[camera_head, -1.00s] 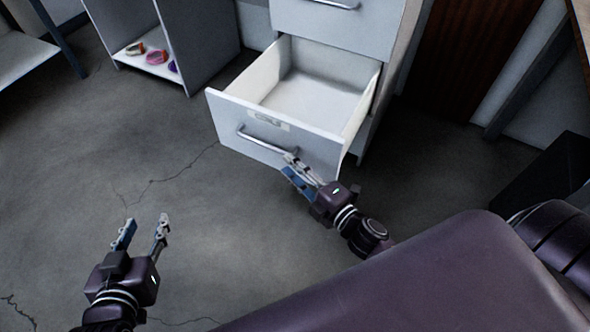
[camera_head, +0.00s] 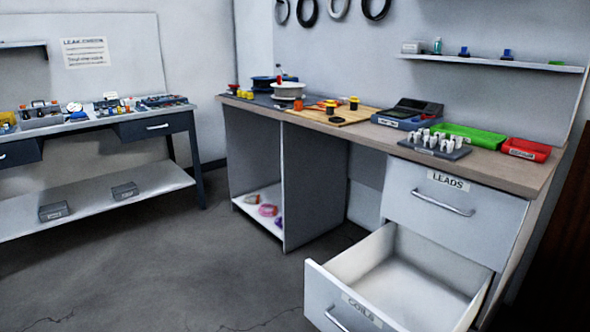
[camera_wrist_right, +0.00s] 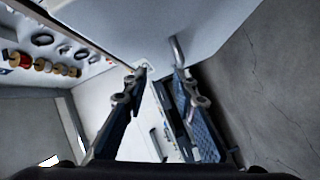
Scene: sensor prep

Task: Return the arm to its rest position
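My right gripper (camera_wrist_right: 160,75) shows in the right wrist view. Its two dark blue padded fingers are apart, and I see nothing held between them. A metal bar handle (camera_wrist_right: 177,50) on a pale panel is close beyond the fingertips; I cannot tell for sure whether it touches a finger. In the head view the lower drawer, labelled COILS (camera_head: 318,292), is pulled out and the part of its inside that shows is empty. Neither gripper shows in the head view, and my left gripper is in no current view.
The upper drawer, labelled LEADS (camera_head: 420,208), is shut. The workbench (camera_head: 530,170) above carries a green tray (camera_head: 470,135), a red bin (camera_head: 527,148) and other parts. Another table (camera_head: 90,125) stands at left. The grey floor (camera_head: 180,270) between is clear.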

